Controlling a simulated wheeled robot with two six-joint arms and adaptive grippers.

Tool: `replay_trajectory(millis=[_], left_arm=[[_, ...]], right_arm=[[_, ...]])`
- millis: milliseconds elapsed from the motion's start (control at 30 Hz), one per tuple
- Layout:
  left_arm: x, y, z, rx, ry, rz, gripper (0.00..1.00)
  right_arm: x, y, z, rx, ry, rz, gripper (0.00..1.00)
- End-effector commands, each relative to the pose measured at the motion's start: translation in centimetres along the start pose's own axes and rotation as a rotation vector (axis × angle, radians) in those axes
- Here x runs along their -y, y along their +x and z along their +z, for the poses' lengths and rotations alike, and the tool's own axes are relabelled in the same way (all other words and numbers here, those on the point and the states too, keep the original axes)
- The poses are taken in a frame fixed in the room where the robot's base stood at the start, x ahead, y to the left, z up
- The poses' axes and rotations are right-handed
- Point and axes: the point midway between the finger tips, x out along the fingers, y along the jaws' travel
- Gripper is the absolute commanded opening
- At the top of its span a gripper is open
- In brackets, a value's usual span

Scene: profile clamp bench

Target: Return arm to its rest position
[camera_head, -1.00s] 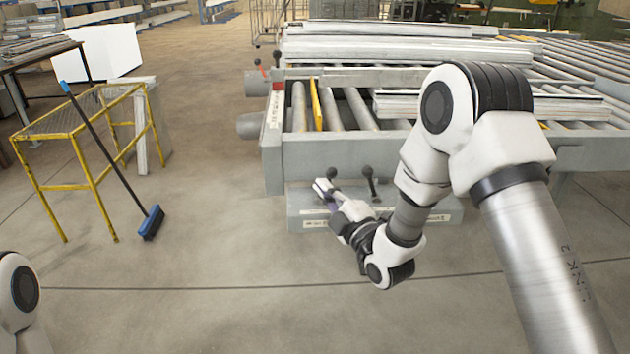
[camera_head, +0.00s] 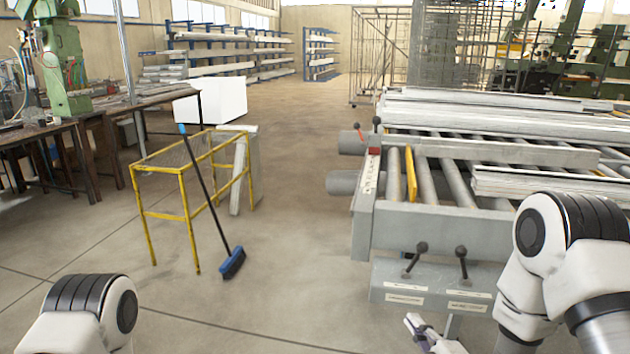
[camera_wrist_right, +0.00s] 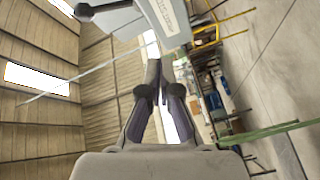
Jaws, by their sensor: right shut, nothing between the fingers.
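My right arm (camera_head: 545,265) comes in at the lower right of the head view. Its gripper (camera_head: 415,322) is low in the picture, in front of the grey lever box, and apart from the levers as far as I can tell. In the right wrist view the gripper's fingers (camera_wrist_right: 153,75) meet at their tips with nothing between them. The grey lever box (camera_head: 432,285) has two black-knobbed levers, the left lever (camera_head: 416,260) and the right lever (camera_head: 462,262). Of my left arm (camera_head: 85,312) only a white and black joint shows at the lower left; its gripper is out of the picture.
The roller bench (camera_head: 440,228) carries long profiles (camera_head: 510,112) at the right. A yellow frame stand (camera_head: 188,215) and a blue broom (camera_head: 232,263) stand left of it. The floor (camera_head: 300,240) between broom and bench is clear.

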Motion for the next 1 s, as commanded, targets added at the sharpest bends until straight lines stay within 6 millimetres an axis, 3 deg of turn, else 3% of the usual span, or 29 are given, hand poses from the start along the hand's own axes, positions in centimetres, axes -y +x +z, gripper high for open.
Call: replay_trajectory(millis=[100, 167, 200, 267, 300, 400, 500, 600, 800, 833, 967, 1000], left_arm=[[0.0, -1.8, 0.0, -0.001, 0.000, 0.000, 0.98], [0.0, -2.2, 0.0, -0.001, 0.000, 0.000, 0.98], [0.0, -2.4, 0.0, 0.000, 0.000, 0.000, 0.98], [0.0, -2.7, 0.0, 0.000, 0.000, 0.000, 0.98], [0.0, -2.9, 0.0, 0.000, 0.000, 0.000, 0.98], [0.0, -2.9, 0.0, 0.000, 0.000, 0.000, 0.98], [0.0, -2.8, 0.0, 0.000, 0.000, 0.000, 0.98], [0.0, -2.7, 0.0, 0.000, 0.000, 0.000, 0.98], [0.0, -2.7, 0.0, 0.000, 0.000, 0.000, 0.98], [0.0, -2.7, 0.0, 0.000, 0.000, 0.000, 0.94], [0.0, -2.7, 0.0, 0.000, 0.000, 0.000, 0.48], [0.0, -2.7, 0.0, 0.000, 0.000, 0.000, 0.42]], right_arm=[[9.2, -4.8, 1.7, 0.146, 0.124, -0.307, 0.00], [13.6, -8.1, 2.6, 0.256, 0.237, -0.461, 0.00], [16.2, -10.7, 3.2, 0.346, 0.323, -0.559, 0.00], [19.6, -15.0, 3.8, 0.507, 0.461, -0.691, 0.00], [21.4, -18.1, 4.1, 0.636, 0.560, -0.767, 0.00], [24.1, -25.5, 4.5, 1.028, 0.824, -0.863, 0.00], [24.6, -29.8, 4.5, 1.346, 1.024, -0.826, 0.00], [24.8, -31.0, 4.3, 1.478, 1.121, -0.775, 0.00], [24.8, -31.0, 4.3, 1.497, 1.148, -0.752, 0.00], [24.8, -31.0, 4.3, 1.496, 1.148, -0.752, 0.00], [24.8, -31.0, 4.3, 1.494, 1.148, -0.752, 0.00], [24.8, -31.0, 4.3, 1.494, 1.148, -0.752, 0.00]])
